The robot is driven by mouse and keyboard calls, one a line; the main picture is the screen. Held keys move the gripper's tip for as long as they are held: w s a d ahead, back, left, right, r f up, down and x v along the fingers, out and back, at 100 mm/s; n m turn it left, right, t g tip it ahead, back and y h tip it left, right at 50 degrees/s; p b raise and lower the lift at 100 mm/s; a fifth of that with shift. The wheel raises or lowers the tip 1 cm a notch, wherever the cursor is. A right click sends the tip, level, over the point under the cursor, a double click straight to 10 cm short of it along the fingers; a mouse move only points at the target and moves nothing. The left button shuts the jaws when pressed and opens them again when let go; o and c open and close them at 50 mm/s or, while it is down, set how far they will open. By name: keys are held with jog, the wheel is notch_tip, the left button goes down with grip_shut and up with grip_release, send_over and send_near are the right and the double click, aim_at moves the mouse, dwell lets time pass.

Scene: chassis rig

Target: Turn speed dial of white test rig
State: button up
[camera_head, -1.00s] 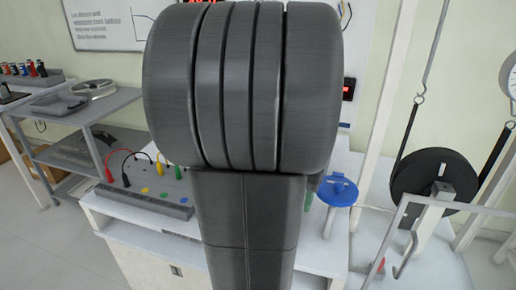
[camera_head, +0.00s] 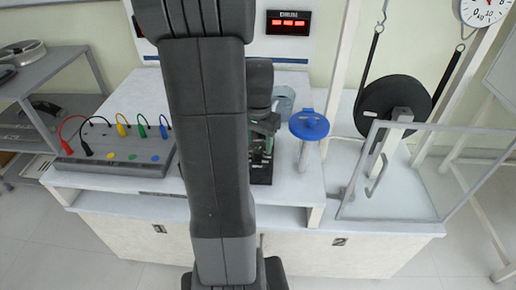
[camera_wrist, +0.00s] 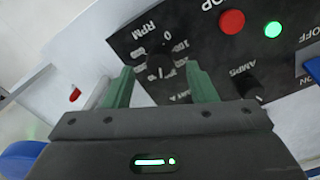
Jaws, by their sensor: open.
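The speed dial (camera_wrist: 160,66) is a black knob marked RPM on the rig's black control panel (camera_wrist: 212,62), in the wrist view. My gripper (camera_wrist: 157,70) is open, with one green finger on either side of the dial in the picture. I cannot tell whether the fingers touch it or how far they are from the panel. In the head view the white test rig (camera_head: 375,255) is a bench with a belt and a black wheel (camera_head: 392,105). My arm covers the middle of that view, and the dial is hidden there.
The panel also carries a red button (camera_wrist: 231,22), a green light (camera_wrist: 273,29) and an AMPS knob (camera_wrist: 247,88). A blue disc (camera_head: 309,125) stands right of my gripper. A clear guard (camera_head: 425,175) and a grey box with coloured leads (camera_head: 115,150) flank the area.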

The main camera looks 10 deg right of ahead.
jog(key=shift+f, duration=1.15)
jog(key=c, duration=1)
